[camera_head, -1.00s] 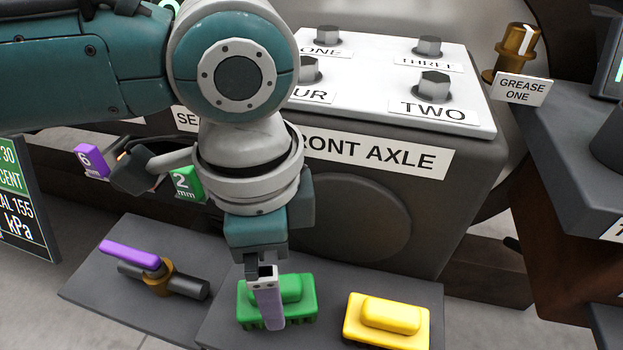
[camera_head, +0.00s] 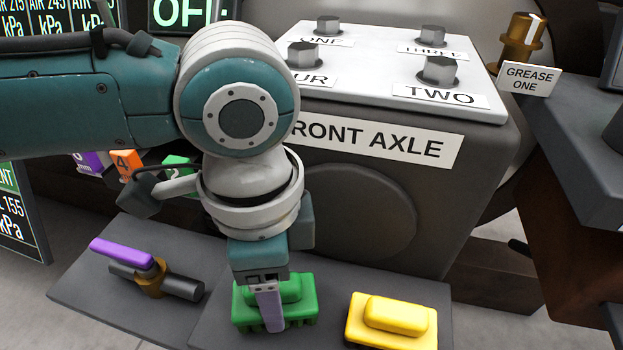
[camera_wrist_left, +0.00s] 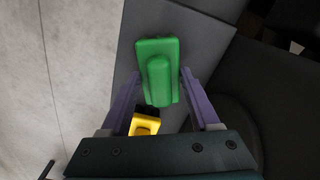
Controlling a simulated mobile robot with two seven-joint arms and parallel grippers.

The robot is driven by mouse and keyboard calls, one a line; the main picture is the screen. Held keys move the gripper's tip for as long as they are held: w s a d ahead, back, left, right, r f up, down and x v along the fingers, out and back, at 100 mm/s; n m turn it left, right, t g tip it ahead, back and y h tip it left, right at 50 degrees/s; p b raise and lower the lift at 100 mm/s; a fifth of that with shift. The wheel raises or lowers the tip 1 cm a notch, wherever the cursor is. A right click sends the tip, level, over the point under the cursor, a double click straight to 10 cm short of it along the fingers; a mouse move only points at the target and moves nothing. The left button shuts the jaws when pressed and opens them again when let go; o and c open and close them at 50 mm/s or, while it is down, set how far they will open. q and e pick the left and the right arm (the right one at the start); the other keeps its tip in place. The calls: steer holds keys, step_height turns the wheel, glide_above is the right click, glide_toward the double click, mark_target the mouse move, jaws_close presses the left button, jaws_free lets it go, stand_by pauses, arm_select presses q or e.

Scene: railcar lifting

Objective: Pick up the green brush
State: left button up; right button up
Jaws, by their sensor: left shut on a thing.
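The green brush (camera_head: 299,292) sits on the dark grey shelf in the head view, with its handle block upward. My left gripper (camera_head: 271,312) points down over it, and one purple finger hides part of its front. In the left wrist view the green brush (camera_wrist_left: 158,82) lies between the two purple fingers of my left gripper (camera_wrist_left: 160,78), which is shut on it. The brush still appears at shelf level. My right gripper is in no view.
A yellow brush (camera_head: 393,319) lies to the right on the same shelf (camera_head: 333,325). A valve with a purple handle (camera_head: 122,252) is to the left. The front axle box (camera_head: 440,190) with bolts stands close behind. A grease fitting (camera_head: 522,48) is at the upper right.

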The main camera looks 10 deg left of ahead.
arm_select(q)
jaws_close()
step_height(320, 180, up, 20)
steer(key=p, duration=1)
steer(key=shift+o, duration=2.1)
jaws_free()
steer(key=c, duration=0.7)
